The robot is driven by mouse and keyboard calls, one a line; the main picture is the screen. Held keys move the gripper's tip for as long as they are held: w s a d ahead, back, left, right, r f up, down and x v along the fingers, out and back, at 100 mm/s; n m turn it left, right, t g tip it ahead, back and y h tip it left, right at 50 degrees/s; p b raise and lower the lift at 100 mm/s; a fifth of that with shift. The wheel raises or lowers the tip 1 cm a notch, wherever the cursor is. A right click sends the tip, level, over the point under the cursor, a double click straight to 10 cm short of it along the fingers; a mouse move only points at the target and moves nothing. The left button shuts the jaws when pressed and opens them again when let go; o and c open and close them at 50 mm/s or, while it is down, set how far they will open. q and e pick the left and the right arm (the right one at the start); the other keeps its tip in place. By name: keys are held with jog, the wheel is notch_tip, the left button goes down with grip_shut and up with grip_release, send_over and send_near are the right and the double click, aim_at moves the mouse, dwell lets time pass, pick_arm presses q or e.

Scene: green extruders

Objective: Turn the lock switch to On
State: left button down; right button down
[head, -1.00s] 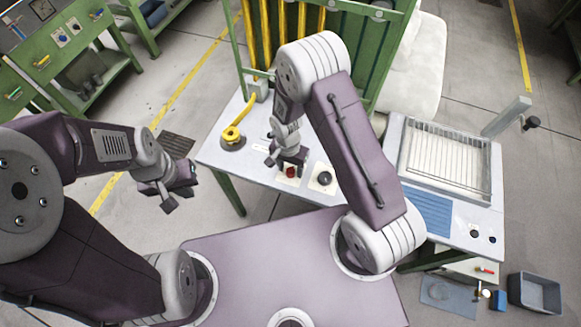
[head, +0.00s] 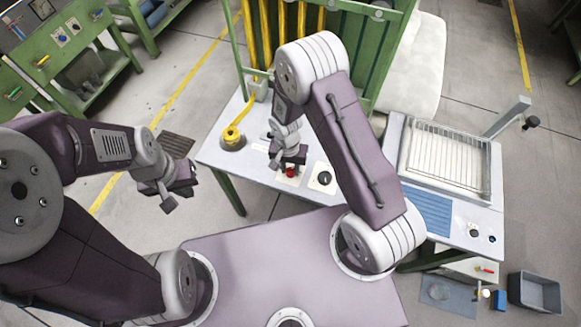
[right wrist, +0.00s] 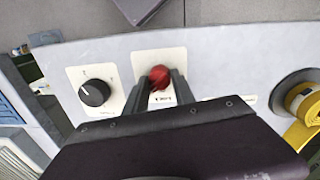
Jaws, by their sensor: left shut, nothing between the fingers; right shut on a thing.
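A small red knob (right wrist: 159,75) on a white plate (right wrist: 172,60) sits on the grey table panel. It also shows in the head view (head: 291,172). My right gripper (right wrist: 160,82) is shut on the red knob, with one finger on each side. The plate has small lettering that I cannot read clearly. A black rotary knob (right wrist: 95,92) with a white pointer line is on a second plate beside it; it also shows in the head view (head: 325,178). I cannot tell from the labels which is the lock switch. My left gripper (head: 181,197) is shut and empty, left of the table.
Yellow posts and a green frame (head: 385,60) rise behind. A wire-grid machine (head: 447,160) stands at the right. A grey bin (head: 536,294) is on the floor.

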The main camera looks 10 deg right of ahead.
aim_at(288, 169)
jog(key=n, duration=0.5)
jog(key=shift+a+r, duration=0.1)
jog(key=shift+n+p, duration=0.5)
jog(key=shift+n, duration=1.8)
jog(key=c, duration=1.1)
grip_release()
jog(key=shift+a, duration=0.1)
jog(key=shift+o, duration=0.2)
jog(key=r, duration=0.9)
jog(key=shift+s+a+p, duration=0.1)
jog(key=shift+a+p, duration=0.1)
jog(key=shift+p, duration=0.15)
